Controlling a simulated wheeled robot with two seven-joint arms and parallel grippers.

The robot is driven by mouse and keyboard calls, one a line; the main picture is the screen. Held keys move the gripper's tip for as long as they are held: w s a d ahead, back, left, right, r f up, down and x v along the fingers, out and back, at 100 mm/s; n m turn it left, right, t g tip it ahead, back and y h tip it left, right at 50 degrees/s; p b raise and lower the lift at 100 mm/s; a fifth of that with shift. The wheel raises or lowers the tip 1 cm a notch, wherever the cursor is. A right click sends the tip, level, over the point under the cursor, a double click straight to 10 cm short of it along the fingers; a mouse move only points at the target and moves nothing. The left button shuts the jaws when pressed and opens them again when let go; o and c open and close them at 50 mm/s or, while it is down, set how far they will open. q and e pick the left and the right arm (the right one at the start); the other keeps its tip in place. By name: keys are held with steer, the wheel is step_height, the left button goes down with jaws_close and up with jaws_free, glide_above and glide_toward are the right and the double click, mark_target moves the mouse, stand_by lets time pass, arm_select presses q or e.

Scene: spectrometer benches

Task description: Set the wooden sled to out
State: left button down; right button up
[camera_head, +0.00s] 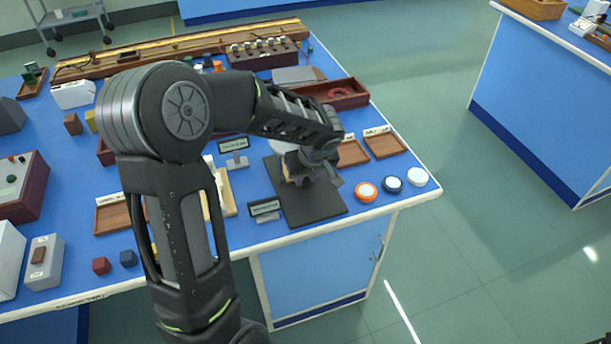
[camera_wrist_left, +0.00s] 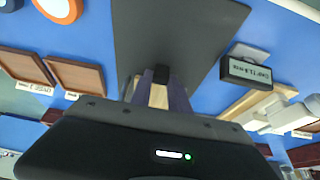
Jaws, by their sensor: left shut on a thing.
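My left gripper (camera_head: 305,178) is low over a dark grey mat (camera_head: 320,208) near the bench's front edge. In the left wrist view the gripper (camera_wrist_left: 158,90) is shut on a small pale wooden piece (camera_wrist_left: 157,97), mostly hidden between the fingers. I cannot tell whether this piece is the sled or a part of it. The mat also shows in the left wrist view (camera_wrist_left: 185,35). A pale wooden board (camera_head: 228,192) with a white part lies left of the mat, partly behind my arm. My right gripper is not in view.
A small label stand (camera_head: 265,208) stands at the mat's left front. Orange (camera_head: 366,191), dark blue (camera_head: 392,185) and white (camera_head: 417,177) round pieces lie to the right. Wooden trays (camera_head: 384,145) lie behind them. The floor on the right is clear.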

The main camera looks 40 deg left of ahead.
mark_target(310, 195)
arm_select(q)
steer(key=s+d+b, duration=0.1)
steer(key=b, duration=0.1)
steer(key=s+d+f+b, duration=0.1)
steer(key=d+b, duration=0.1)
steer(key=shift+d+b, duration=0.25)
steer(key=shift+b, duration=0.1)
steer(key=s+d+b, duration=0.2)
steer(key=d, duration=0.1)
steer(key=s+d+b, duration=0.1)
steer(key=d, duration=0.1)
steer(key=shift+s+r+b, duration=0.3)
steer(key=shift+b, duration=0.1)
steer(key=shift+s+d+r, duration=0.15)
steer(key=shift+s+d, duration=0.05)
steer(key=shift+s, duration=0.05)
steer(key=c, duration=1.7)
jaws_free()
steer(key=shift+d, duration=0.1)
steer(key=o, duration=0.3)
steer(key=shift+s+r, duration=0.1)
steer(key=shift+s, duration=0.05)
steer(key=shift+o, duration=0.8)
